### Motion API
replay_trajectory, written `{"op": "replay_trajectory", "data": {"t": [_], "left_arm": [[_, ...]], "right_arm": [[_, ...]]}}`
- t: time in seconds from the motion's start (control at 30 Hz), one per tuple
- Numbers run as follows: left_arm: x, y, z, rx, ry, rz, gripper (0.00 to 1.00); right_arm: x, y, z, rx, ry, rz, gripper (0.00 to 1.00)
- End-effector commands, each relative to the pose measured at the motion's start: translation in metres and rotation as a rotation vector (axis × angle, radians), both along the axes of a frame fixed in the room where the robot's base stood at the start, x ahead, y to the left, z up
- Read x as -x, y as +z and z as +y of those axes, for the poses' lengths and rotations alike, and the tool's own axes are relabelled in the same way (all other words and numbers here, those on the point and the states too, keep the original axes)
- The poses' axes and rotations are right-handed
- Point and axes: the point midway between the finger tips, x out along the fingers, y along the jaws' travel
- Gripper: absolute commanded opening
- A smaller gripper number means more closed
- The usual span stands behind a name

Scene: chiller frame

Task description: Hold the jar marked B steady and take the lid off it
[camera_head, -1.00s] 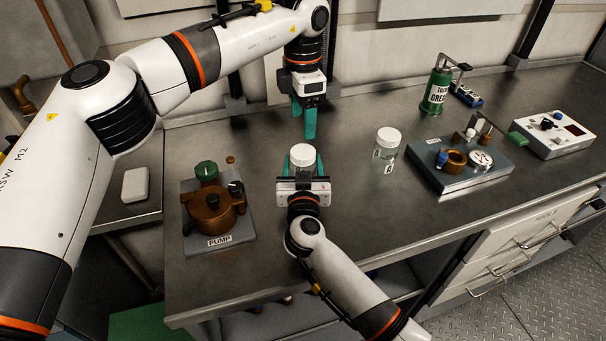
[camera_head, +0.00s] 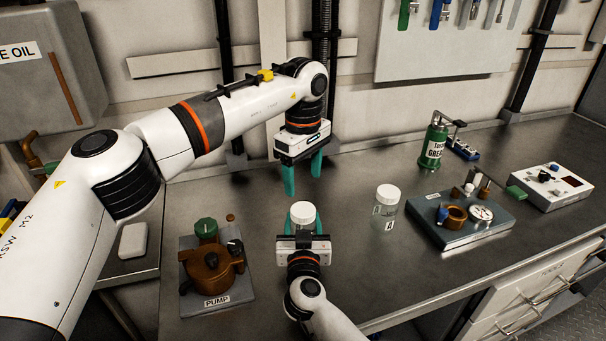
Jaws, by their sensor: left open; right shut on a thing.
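A jar with a white lid (camera_head: 302,211) stands between the fingers of my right gripper (camera_head: 303,222), which is shut on it from the near side. The lid is on the jar, and the gripper hides the jar's body and any mark. My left gripper (camera_head: 303,181) points down, open and empty, beyond and above that lid, with a gap between its fingertips and the lid. A second clear jar (camera_head: 385,217) with a white lid (camera_head: 388,193) stands apart to the right; its label seems to read A.
A brown pump (camera_head: 212,268) on a grey plate stands to the left. To the right are a grey fixture block (camera_head: 460,235), a green grease can (camera_head: 434,146) and a white control box (camera_head: 550,188). The bench between the held jar and the clear jar is free.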

Motion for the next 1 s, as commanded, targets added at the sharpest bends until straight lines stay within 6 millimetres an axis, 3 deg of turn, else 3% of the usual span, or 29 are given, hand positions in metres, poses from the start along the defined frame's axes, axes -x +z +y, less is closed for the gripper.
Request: {"op": "replay_trajectory", "data": {"t": [0.3,0.5,0.73,1.0], "left_arm": [[0.0,0.0,0.0,0.002,-0.62,0.0,0.67],[0.0,0.0,0.0,0.001,-0.865,-0.001,0.67],[0.0,-0.009,0.0,0.001,-0.951,0.001,0.67],[0.0,-0.049,0.0,0.001,-0.949,0.002,0.67]], "right_arm": [[0.0,-0.001,0.0,0.001,0.0,0.002,0.0],[0.0,-0.001,0.0,0.001,0.0,0.003,0.0],[0.0,-0.002,0.0,0.001,-0.001,0.003,0.0],[0.0,-0.002,0.0,0.001,-0.001,0.003,0.0]]}}
